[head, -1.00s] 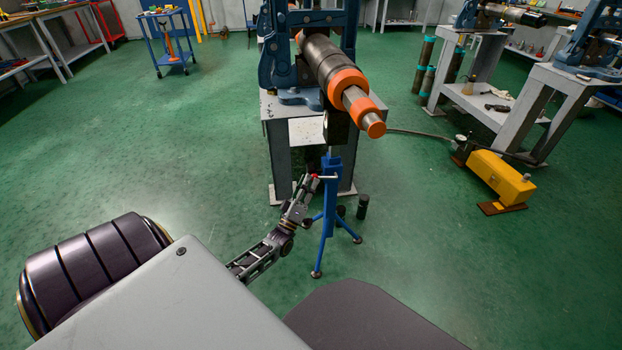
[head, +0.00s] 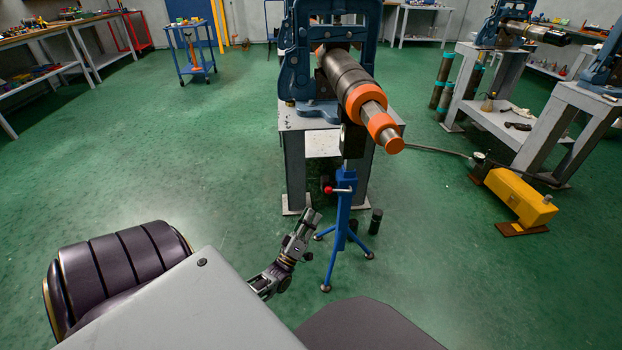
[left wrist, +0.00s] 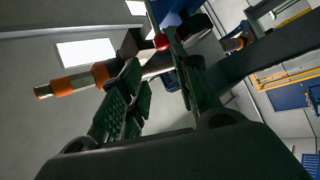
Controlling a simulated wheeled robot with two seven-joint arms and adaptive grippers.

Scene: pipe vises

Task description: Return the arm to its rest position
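My left gripper (head: 312,217) is in the lower middle of the head view, left of the blue tripod stand (head: 343,205) and apart from its red-ended handle (head: 327,190). In the left wrist view the padded fingers (left wrist: 155,75) stand apart with nothing held between them. The red knob (left wrist: 161,41) shows beyond the fingertips. The stand is upright under the end of a dark pipe (head: 345,75) with orange collars, held in the blue vise (head: 300,60). My right gripper is not in view.
A grey vise table (head: 292,150) stands behind the stand. A small dark cylinder (head: 376,221) stands on the floor to the right of the stand. A yellow pump unit (head: 522,198) with a hose is farther right. The green floor to the left is clear.

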